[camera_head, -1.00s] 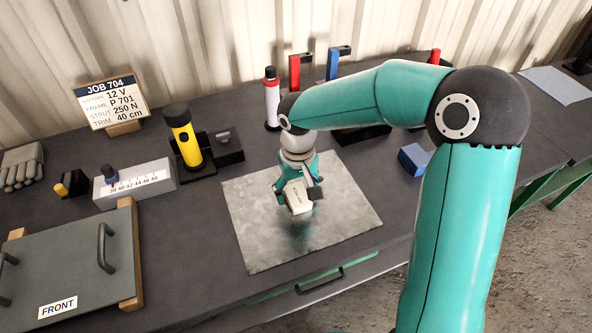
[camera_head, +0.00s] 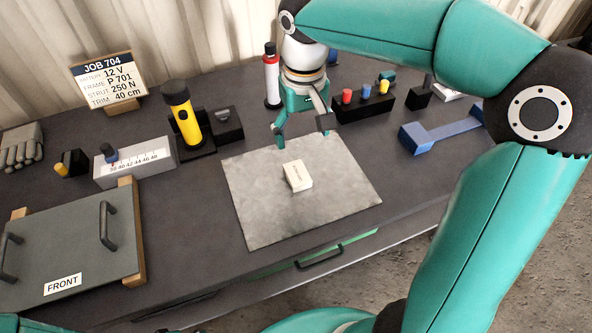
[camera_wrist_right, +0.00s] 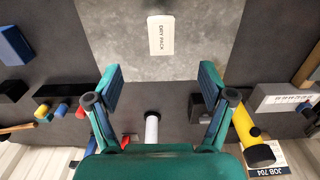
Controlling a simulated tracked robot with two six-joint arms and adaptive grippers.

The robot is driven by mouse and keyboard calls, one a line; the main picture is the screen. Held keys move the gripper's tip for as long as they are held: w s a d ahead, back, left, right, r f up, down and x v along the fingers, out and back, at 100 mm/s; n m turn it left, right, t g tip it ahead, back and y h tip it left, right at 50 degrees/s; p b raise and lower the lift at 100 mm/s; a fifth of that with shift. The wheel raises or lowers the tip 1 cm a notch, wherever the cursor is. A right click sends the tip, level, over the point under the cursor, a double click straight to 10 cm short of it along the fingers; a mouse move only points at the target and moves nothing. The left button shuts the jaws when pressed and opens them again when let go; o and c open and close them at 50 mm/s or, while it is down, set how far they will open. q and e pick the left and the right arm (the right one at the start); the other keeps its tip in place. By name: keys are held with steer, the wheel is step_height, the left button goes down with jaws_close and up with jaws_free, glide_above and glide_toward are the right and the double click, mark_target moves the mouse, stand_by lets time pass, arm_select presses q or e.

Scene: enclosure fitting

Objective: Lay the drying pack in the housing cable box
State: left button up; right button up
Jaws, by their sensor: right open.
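The drying pack (camera_head: 298,176), a small white block lettered DRY PACK, lies on the grey metal sheet (camera_head: 255,215) on the bench. It also shows at the top of the right wrist view (camera_wrist_right: 161,36). My right gripper (camera_head: 302,132) is open and empty. It hangs behind the pack, apart from it, near the sheet's back edge. In the right wrist view its spread fingers (camera_wrist_right: 161,78) point toward the pack with a gap. No housing cable box can be made out. A grey panel marked FRONT (camera_head: 70,240) with two handles lies at the left. My left gripper is not seen.
A yellow torch (camera_head: 184,117), a scale block (camera_head: 135,165) and a job sign (camera_head: 108,83) stand to the left. Behind are a red-and-white bottle (camera_head: 271,80) and a rack of coloured knobs (camera_head: 364,103). A blue bracket (camera_head: 440,130) lies right. The sheet around the pack is clear.

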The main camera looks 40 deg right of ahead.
mark_target(301, 179)
step_height(301, 179, down, 15)
steer(key=shift+a+f, duration=0.1)
stand_by(0.5)
steer(key=c, duration=1.3)
steer(key=shift+c, duration=0.2)
